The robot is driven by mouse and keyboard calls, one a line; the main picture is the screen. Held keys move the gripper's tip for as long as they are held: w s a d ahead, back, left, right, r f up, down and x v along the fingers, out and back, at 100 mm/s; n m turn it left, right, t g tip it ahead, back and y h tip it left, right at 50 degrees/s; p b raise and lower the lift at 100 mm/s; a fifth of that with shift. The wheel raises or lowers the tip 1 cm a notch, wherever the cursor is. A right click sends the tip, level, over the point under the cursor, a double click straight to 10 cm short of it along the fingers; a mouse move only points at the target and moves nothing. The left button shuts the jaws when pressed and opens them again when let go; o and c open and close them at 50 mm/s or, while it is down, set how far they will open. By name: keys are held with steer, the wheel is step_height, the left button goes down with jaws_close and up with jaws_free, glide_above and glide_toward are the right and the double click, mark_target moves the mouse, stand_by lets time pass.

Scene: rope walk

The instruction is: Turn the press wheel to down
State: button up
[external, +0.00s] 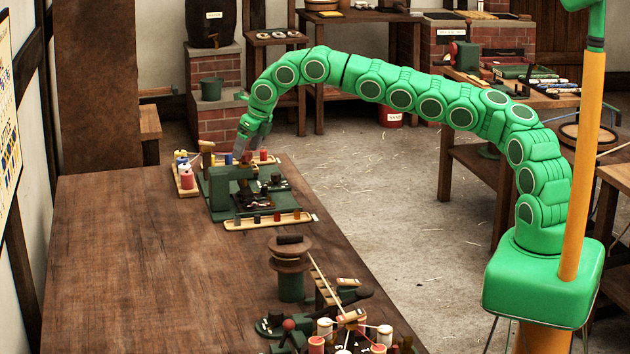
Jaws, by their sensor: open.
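A dark green press (221,190) stands at the far end of the brown table. It has an arch-like frame over a low bed with small dark parts. My gripper (241,155) reaches down from above at the top of the press. It is open, and I see nothing held in it. The press wheel cannot be told apart clearly; it is small or partly hidden by my gripper. I cannot tell whether my fingers touch it or which way it is turned. A tan knob (206,147) shows just left of my gripper.
Spools (186,178) stand on a tray left of the press, and a light tray (268,221) lies in front. The table's left and middle (150,260) are clear.

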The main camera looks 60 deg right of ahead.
steer(key=shift+w+f, duration=0.25)
steer(key=shift+f, duration=0.3)
steer(key=c, duration=1)
